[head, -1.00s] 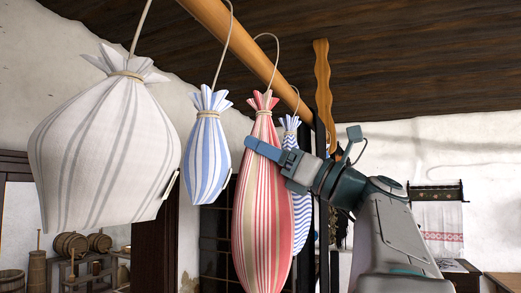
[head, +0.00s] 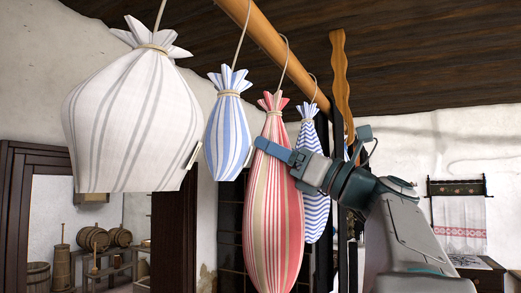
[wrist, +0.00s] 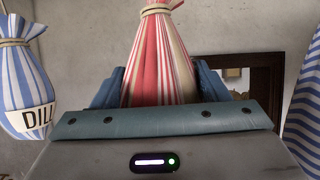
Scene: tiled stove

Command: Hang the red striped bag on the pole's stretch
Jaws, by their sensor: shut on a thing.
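The red striped bag (head: 273,215) hangs upright, tied at the neck, with a thin cord loop rising from its top. The loop's top shows at the wooden pole (head: 262,38); I cannot tell whether it passes around it. My gripper (head: 270,148) comes from the right and is shut on the bag's upper part, below the neck. In the wrist view the bag (wrist: 160,70) stands between the two blue fingers, its lower part hidden by the gripper body.
A grey striped bag (head: 130,120) and a blue striped bag (head: 228,135) hang left of it. A wavy blue bag (head: 316,180) is close behind on the right. A carved wooden board (head: 341,85) stands near the pole's far end.

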